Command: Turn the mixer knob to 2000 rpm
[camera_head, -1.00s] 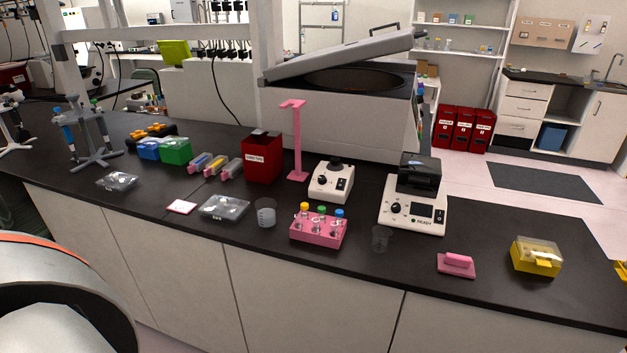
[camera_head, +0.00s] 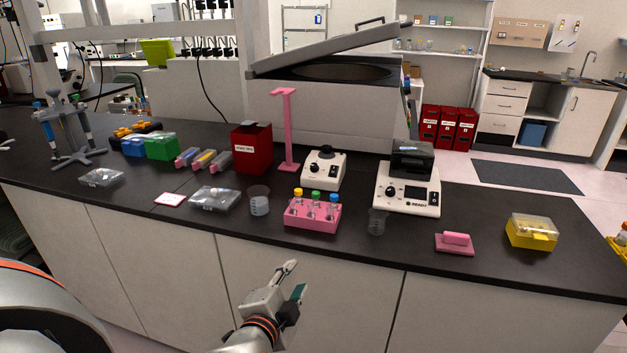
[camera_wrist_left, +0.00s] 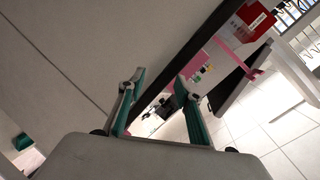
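The mixer (camera_head: 323,168) is a small white unit with a black cup on top. It stands mid-counter behind the pink tube rack. A round black knob (camera_head: 312,169) is on the left of its front panel; its setting is too small to read. My left gripper (camera_head: 294,279) is in front of the counter, below its front edge, with fingers apart and empty. It is well away from the mixer. In the left wrist view, the two green-padded fingers (camera_wrist_left: 155,95) are spread with nothing between them. My right gripper is not in view.
The pink rack (camera_head: 312,217) with capped tubes stands in front of the mixer, with a clear beaker (camera_head: 259,200) to its left. A white device with a screen (camera_head: 408,190) stands right of the mixer. A pink stand (camera_head: 287,130) and red bin (camera_head: 252,150) are to its left.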

